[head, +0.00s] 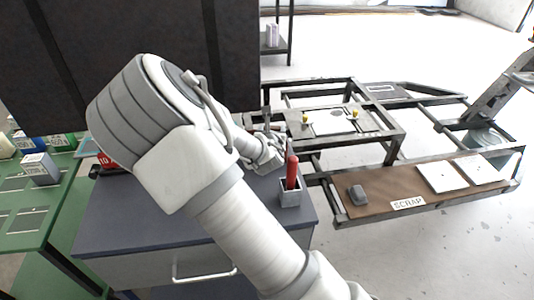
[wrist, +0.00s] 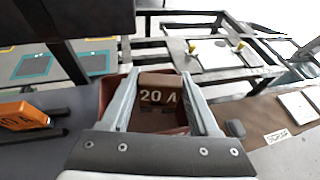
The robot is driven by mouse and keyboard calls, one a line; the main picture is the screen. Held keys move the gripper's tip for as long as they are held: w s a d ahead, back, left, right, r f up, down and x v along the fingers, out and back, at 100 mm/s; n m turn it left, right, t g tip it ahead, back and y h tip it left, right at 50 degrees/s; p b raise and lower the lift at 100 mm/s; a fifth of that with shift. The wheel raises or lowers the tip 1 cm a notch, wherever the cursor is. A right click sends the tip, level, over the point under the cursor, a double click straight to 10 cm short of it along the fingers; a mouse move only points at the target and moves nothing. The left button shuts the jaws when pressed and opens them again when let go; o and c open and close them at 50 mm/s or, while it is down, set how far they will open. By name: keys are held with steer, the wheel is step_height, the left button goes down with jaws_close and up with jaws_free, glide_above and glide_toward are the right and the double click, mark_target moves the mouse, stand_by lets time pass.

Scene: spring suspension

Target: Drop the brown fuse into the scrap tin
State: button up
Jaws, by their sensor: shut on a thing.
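The brown fuse (wrist: 158,97), marked 20 A, sits between the two fingers of my gripper (wrist: 165,90) in the wrist view. My gripper is shut on it. A reddish-brown surface (wrist: 108,90) shows around the fingers; I cannot tell whether it is part of the fuse or something behind it. In the head view my gripper (head: 265,158) is over the back right of the grey cabinet, and the fuse cannot be made out there. A SCRAP label (head: 408,203) lies on the front edge of a brown board (head: 385,190) at the right. I cannot make out a scrap tin for certain.
A grey box (head: 290,193) with a red-handled tool (head: 292,170) stands on the cabinet top (head: 150,215). A dark grey block (head: 357,194) and white plates (head: 442,176) lie on the brown board. An orange fuse (wrist: 22,116) shows at left. A dark panel (head: 150,60) stands behind.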

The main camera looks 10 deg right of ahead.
steer(key=o, duration=1.4)
steer(key=shift+o, duration=0.2)
steer(key=p+v, duration=1.2)
steer(key=v, duration=0.3)
steer(key=shift+a+r, duration=0.2)
steer(key=shift+r, duration=0.25)
steer(key=s+p, duration=0.2)
steer(key=p, duration=0.4)
steer(key=shift+a+r, duration=0.1)
steer(key=shift+a, duration=0.05)
